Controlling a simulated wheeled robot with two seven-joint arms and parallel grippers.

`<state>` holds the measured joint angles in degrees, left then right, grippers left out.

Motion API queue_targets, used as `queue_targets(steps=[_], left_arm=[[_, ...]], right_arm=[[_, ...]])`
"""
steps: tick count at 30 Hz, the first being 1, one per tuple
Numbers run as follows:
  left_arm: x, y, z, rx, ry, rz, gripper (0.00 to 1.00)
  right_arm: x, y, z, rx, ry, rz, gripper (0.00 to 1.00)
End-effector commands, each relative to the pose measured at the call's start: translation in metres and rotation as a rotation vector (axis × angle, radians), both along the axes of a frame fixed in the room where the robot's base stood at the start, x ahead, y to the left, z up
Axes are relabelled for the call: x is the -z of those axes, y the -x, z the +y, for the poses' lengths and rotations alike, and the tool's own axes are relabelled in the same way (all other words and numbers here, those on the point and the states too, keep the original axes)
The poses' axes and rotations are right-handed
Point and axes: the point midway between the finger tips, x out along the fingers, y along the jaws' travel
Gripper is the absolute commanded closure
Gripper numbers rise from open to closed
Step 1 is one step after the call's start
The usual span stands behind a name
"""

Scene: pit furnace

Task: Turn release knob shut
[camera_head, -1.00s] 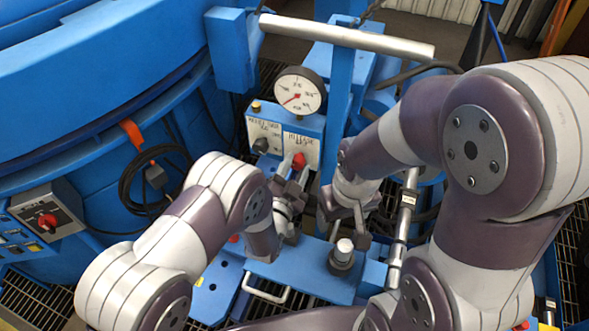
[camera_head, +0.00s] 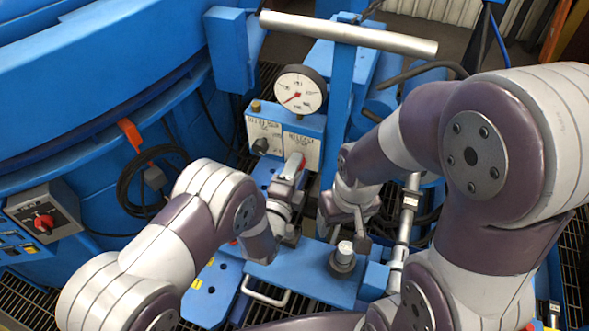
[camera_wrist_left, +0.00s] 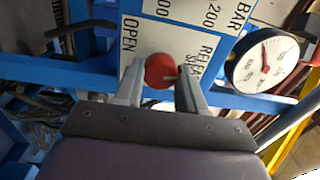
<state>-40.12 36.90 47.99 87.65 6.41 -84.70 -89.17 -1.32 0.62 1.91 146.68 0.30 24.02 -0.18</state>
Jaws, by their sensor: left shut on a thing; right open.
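The red release knob (camera_wrist_left: 160,70) sits on a white plate (camera_wrist_left: 180,35) lettered OPEN and RELEASE in the left wrist view. My left gripper (camera_wrist_left: 160,73) has its two fingers on either side of the knob, shut on it. In the head view, my left gripper (camera_head: 294,164) is at the right-hand white plate below the gauge and mostly hides the knob. My right gripper (camera_head: 345,222) is open, with its fingers just above a short metal post (camera_head: 344,252) on the blue block.
A round pressure gauge (camera_head: 300,90) stands above the plates, with a dark knob (camera_head: 261,146) to the left. A metal crossbar (camera_head: 348,34) spans the top. A large blue vessel (camera_head: 100,80) and grey switch box (camera_head: 43,215) are at left.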

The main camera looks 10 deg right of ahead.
Motion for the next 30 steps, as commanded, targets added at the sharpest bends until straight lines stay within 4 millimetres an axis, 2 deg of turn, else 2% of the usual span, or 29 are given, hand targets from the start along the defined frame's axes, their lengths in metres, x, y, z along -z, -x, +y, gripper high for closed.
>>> queue_targets(steps=[12, 29, 30], left_arm=[[0.001, 0.0003, -0.0002, 0.002, -0.149, -0.098, 0.91], [0.0011, 0.0004, 0.0, 0.002, -0.171, -0.112, 0.91], [0.0011, 0.0004, 0.0, 0.002, -0.171, -0.112, 0.51]], right_arm=[[0.0025, 0.0, 0.0, 0.0, 0.0, 0.0, 0.3], [0.0027, 0.0, 0.0, 0.0, 0.0, 0.0, 0.3], [0.0027, 0.0, 0.0, 0.0, 0.0, 0.0, 0.3]])
